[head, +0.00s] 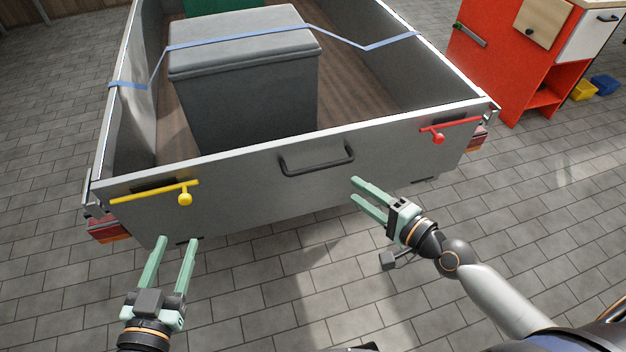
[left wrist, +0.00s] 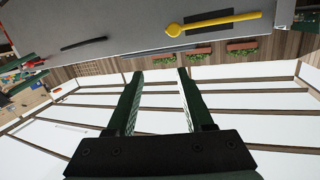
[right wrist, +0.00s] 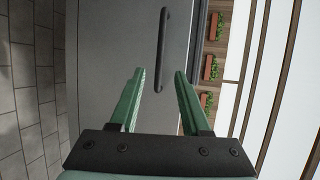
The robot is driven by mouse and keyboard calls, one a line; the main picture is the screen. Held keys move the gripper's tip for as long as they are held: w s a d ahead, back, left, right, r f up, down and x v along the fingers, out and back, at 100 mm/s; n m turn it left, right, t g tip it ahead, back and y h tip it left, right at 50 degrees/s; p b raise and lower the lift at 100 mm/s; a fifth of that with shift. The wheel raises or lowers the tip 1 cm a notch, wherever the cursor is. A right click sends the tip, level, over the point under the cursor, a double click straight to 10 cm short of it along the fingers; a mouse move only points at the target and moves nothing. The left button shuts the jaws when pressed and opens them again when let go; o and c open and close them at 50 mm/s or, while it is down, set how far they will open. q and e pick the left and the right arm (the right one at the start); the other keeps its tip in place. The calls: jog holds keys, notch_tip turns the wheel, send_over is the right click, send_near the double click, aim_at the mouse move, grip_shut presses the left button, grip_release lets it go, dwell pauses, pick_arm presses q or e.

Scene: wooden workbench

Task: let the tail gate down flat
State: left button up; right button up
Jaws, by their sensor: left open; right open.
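The grey tail gate (head: 240,172) stands upright across the near end of the trailer. It has a black handle (head: 317,160) at its middle, which also shows in the right wrist view (right wrist: 162,50). A yellow latch lever (head: 155,193) lies along its left end and a red latch lever (head: 450,130) along its right end. The yellow lever also shows in the left wrist view (left wrist: 222,22). My left gripper (head: 179,240) is open and empty, below and in front of the yellow lever. My right gripper (head: 354,190) is open and empty, below and right of the handle, apart from it.
In the trailer bed, a grey box (head: 245,85) sits under a blue strap (head: 240,38). A red cabinet (head: 495,60) stands at the right, with yellow (head: 583,90) and blue (head: 605,85) bins beside it. The paved floor (head: 290,290) before the gate looks clear.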

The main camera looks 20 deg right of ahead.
aim_at(324, 168)
jog(key=x, duration=0.7)
jog(key=b+x, duration=0.1)
jog(key=x, duration=0.3)
jog(key=shift+w+a+f, duration=0.1)
jog(key=shift+w+a, duration=0.05)
jog(key=shift+w, duration=0.2)
pick_arm(q)
notch_tip(324, 168, up, 7)
jog(key=m+t+h, duration=0.1)
jog(key=t, duration=0.1)
jog(key=shift+w+d+t+h, duration=0.15)
jog(key=shift+t+h, duration=0.15)
jog(key=shift+t, duration=0.1)
pick_arm(e)
jog(key=shift+w+a, duration=0.15)
jog(key=shift+w, duration=0.2)
pick_arm(q)
jog(key=shift+f, duration=0.1)
pick_arm(e)
grip_shut()
